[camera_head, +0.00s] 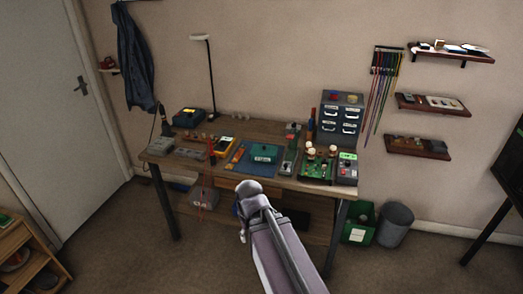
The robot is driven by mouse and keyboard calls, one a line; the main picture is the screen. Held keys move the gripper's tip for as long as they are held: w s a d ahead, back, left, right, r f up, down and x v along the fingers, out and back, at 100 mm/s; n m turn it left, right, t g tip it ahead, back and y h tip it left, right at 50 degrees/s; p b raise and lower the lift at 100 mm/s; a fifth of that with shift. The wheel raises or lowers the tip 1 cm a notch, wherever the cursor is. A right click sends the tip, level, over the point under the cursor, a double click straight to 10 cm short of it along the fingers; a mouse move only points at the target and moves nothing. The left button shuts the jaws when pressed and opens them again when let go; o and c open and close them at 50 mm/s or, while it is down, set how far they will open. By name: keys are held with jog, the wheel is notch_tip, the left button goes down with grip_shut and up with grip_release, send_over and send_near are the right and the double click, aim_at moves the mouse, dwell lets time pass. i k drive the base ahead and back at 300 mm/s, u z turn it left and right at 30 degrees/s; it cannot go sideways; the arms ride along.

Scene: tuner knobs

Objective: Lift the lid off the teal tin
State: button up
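The teal tin (264,152) sits on a blue mat (240,168) near the middle of the workbench. It looks like a low box with a pale label on its front, and its top appears closed. The seam between lid and body is too small to make out. My arm rises from the bottom of the picture to just in front of the bench, below the tin in the picture and apart from it. I cannot make out my gripper's fingers in this view.
The wooden workbench (163,162) is crowded. Grey boxes stand at left, and an orange strip lies left of the mat. A green circuit board (318,169) and a drawer cabinet (341,118) are at right. A lamp (209,75) stands behind. Bins (395,224) stand on the floor at right.

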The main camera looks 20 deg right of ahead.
aim_at(268, 150)
jog(key=i, duration=0.95)
jog(key=z, duration=0.05)
